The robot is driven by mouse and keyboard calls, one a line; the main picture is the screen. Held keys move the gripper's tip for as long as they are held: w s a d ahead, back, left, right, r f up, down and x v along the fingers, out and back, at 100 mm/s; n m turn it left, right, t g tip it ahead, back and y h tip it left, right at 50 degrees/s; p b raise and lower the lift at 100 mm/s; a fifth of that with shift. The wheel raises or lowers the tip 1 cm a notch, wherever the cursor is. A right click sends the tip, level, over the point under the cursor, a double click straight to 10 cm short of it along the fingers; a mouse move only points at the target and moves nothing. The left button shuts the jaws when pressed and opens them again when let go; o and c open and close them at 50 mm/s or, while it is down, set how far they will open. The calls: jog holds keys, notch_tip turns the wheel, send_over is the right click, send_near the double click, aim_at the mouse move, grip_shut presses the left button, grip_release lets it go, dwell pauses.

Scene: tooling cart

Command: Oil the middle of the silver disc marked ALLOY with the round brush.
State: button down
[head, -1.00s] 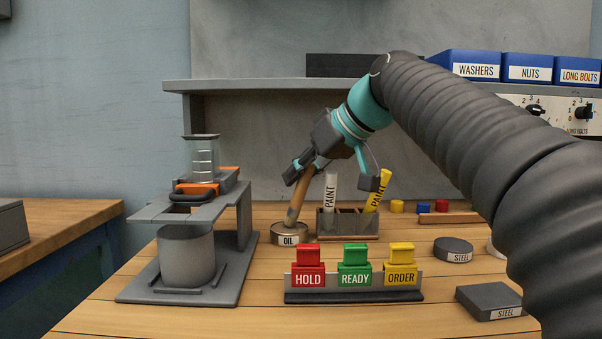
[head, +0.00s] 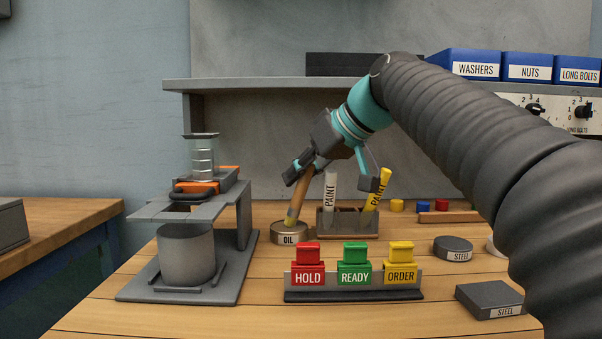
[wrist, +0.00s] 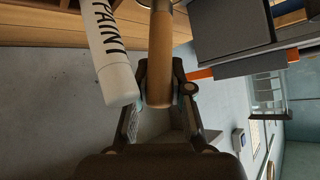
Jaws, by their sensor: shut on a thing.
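My gripper (head: 306,167) is shut on the wooden handle of a brush (head: 297,200). The brush leans, its lower end at the tin marked OIL (head: 290,237). Its bristles are hidden, so I cannot tell how deep they sit. In the wrist view the wooden handle (wrist: 160,55) runs between the fingers (wrist: 162,90). No label ALLOY is readable in either view. A pale round thing (head: 494,248) at the right is mostly hidden behind my arm, and I cannot tell whether it is the disc.
A block row marked HOLD, READY, ORDER (head: 354,296) is in front. A stand with a beaker (head: 240,230) is left. STEEL pieces (head: 453,245) (head: 488,297) lie right.

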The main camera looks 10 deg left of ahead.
jog(key=shift+f, duration=0.1)
notch_tip(320, 180, up, 5)
jog(key=p, duration=0.4)
jog(key=shift+f, duration=0.1)
jog(key=shift+r, duration=1.1)
dwell(0.4)
